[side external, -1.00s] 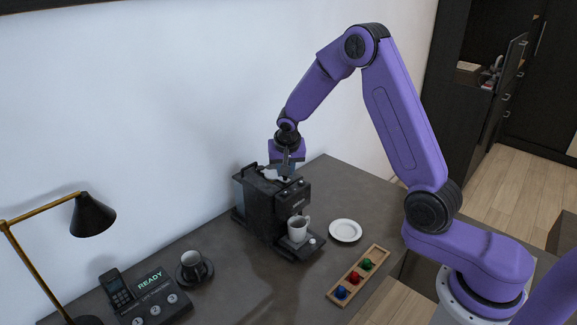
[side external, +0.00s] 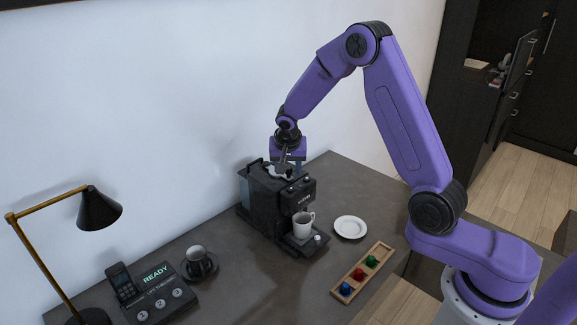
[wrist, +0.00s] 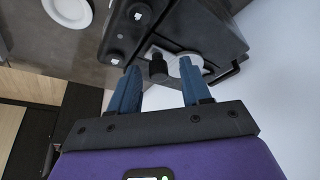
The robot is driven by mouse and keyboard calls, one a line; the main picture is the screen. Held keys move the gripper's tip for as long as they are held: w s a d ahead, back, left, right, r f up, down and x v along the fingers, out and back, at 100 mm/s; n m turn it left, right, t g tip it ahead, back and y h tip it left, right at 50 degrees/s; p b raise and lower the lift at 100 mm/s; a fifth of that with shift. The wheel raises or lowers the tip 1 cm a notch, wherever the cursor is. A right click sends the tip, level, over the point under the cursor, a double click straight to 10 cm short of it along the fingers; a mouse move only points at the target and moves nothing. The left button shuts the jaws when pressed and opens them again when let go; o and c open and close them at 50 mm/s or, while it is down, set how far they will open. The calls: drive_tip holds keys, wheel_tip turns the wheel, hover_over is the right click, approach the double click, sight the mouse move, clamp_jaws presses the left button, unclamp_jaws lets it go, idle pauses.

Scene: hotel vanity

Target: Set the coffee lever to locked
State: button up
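The black coffee machine (side external: 268,205) stands on the dark desk. A white cup (side external: 303,224) sits under its spout. My gripper (side external: 288,170) points down over the machine's top; its blue fingers (wrist: 160,68) are apart in the wrist view. A short black knob (wrist: 158,70), perhaps the lever's end, shows between the fingertips with gaps on both sides. I cannot tell how deep the fingers reach around it. A pale round part (wrist: 176,62) lies beside the right finger. The side view hides the lever's position behind my gripper.
A white saucer (side external: 350,227) and a wooden tray (side external: 345,290) with coloured knobs are right of the machine. The wall is close behind the machine.

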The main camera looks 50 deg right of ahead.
drive_tip(key=shift+r, duration=0.15)
drive_tip(key=v, duration=1.7)
drive_tip(key=shift+s+a, duration=0.1)
drive_tip(key=shift+s, duration=0.05)
drive_tip(key=s+a+f+n+y, duration=0.3)
drive_tip(key=s+a+n, duration=0.5)
drive_tip(key=s+n, duration=0.4)
drive_tip(key=s+d+f+n+g, duration=0.1)
drive_tip(key=s+n, duration=0.4)
drive_tip(key=s, duration=0.6)
drive_tip(key=s+d+f+n+g, duration=0.1)
drive_tip(key=s+n, duration=0.3)
drive_tip(key=s, duration=0.7)
drive_tip(key=shift+d+f+n+g+y, duration=0.35)
drive_tip(key=shift+d+f, duration=0.25)
drive_tip(key=shift+f, duration=0.2)
